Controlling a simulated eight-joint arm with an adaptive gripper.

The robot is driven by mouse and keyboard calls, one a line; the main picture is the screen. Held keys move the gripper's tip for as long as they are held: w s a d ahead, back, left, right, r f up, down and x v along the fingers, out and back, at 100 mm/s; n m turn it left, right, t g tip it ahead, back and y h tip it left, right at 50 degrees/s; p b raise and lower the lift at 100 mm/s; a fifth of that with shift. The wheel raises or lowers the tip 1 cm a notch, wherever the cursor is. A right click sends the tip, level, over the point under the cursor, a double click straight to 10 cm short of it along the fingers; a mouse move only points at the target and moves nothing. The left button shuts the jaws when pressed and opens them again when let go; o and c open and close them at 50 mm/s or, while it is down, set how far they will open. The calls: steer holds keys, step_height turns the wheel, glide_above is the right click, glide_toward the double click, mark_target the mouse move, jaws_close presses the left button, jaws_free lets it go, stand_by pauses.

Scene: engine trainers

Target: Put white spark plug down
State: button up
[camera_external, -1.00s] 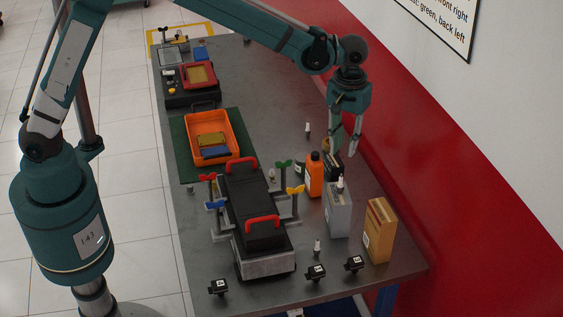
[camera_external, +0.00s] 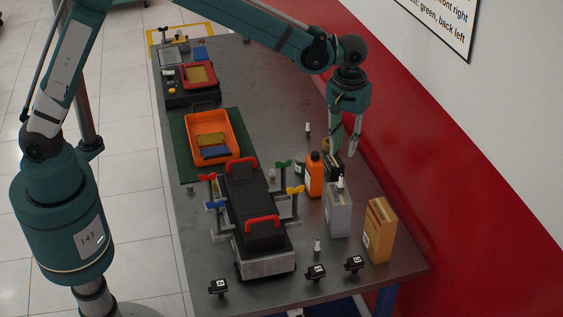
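My gripper (camera_external: 343,151) hangs over the right part of the bench, near the red wall, with its fingers pointing down. The two fingers are apart and I see nothing between them. One small white spark plug (camera_external: 308,129) stands upright on the bench, to the left of my gripper and apart from it. Another white-topped plug (camera_external: 317,247) stands near the front of the bench. A small white piece (camera_external: 340,184) shows at the top of the grey container; I cannot tell whether it is a plug or a cap.
An orange bottle (camera_external: 315,177), a dark box (camera_external: 334,166), a grey container (camera_external: 339,214) and a tan box (camera_external: 379,230) stand below my gripper. The black engine block (camera_external: 250,202) with coloured handles is left of them. An orange tray (camera_external: 232,137) lies farther left. The back middle bench is clear.

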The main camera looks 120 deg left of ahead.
steer(key=s+d+r+m+t, duration=0.1)
steer(key=s+d+r+m, duration=0.3)
steer(key=d, duration=0.6)
steer(key=s+d+r+m+t+y, duration=0.1)
steer(key=s+d+r+m, duration=0.15)
steer(key=d+r, duration=0.6)
steer(key=s+d+r+m+t, duration=0.1)
steer(key=s+d+r+m, duration=0.3)
steer(key=d, duration=0.7)
steer(key=s+d+f+m+t, duration=0.2)
steer(key=s+d+m, duration=0.1)
steer(key=s+d, duration=0.6)
steer(key=s+d+f+m+t+h, duration=0.1)
steer(key=s+d+m, duration=0.3)
steer(key=s+d, duration=0.6)
steer(key=shift+s+f+t, duration=0.55)
steer(key=shift+s+t, duration=0.05)
steer(key=shift+s, duration=0.65)
stand_by(1.9)
